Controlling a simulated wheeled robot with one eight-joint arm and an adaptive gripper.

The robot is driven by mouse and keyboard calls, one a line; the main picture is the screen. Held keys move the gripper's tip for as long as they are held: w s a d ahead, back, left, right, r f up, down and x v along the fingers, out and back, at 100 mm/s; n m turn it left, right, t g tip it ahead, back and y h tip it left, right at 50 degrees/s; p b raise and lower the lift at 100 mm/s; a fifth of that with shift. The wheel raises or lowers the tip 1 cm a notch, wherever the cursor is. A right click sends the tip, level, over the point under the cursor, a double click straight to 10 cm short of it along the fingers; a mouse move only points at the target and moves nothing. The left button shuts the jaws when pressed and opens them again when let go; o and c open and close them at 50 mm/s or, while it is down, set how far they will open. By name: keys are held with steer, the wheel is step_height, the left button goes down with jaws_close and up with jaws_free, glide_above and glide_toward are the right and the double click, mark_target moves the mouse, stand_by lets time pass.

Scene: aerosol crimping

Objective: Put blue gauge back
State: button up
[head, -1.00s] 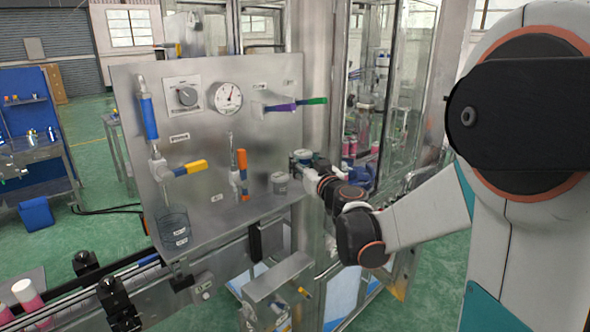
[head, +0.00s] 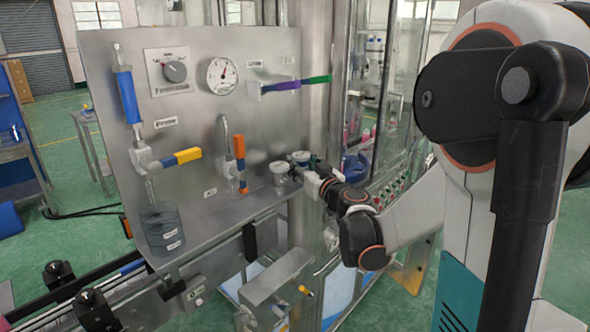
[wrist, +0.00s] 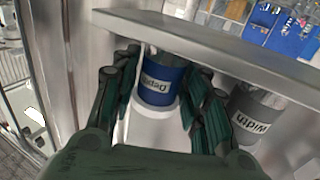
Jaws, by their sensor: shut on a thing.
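The blue gauge (wrist: 160,85), labelled "Depth", is between the green fingers of my gripper (wrist: 160,105) in the wrist view. Its label appears upside down, and a pale part of it shows on the side nearer the camera. My gripper (head: 303,166) is shut on it at the right end of the metal panel's shelf in the head view. A grey gauge (wrist: 257,118), labelled "Width", is beside it; it also shows on the shelf in the head view (head: 279,178). I cannot tell whether the blue gauge's base touches the shelf.
The steel panel (head: 195,120) carries a dial (head: 222,75), a knob, and blue, orange, yellow and purple-green handles. Its shelf (head: 215,222) holds a clear blue-grey container (head: 161,228) at the left. A glass-walled machine stands close on the right. The middle of the shelf is fairly clear.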

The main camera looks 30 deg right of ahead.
steer(key=shift+w+f, duration=0.1)
steer(key=shift+w, duration=0.05)
steer(key=shift+s, duration=0.35)
steer(key=shift+w, duration=0.15)
steer(key=o, duration=1)
steer(key=shift+r, duration=0.25)
steer(key=s+p, duration=0.1)
steer(key=s, duration=1.1)
steer(key=shift+a+p, duration=0.25)
steer(key=shift+p, duration=0.05)
steer(key=shift+f, duration=0.1)
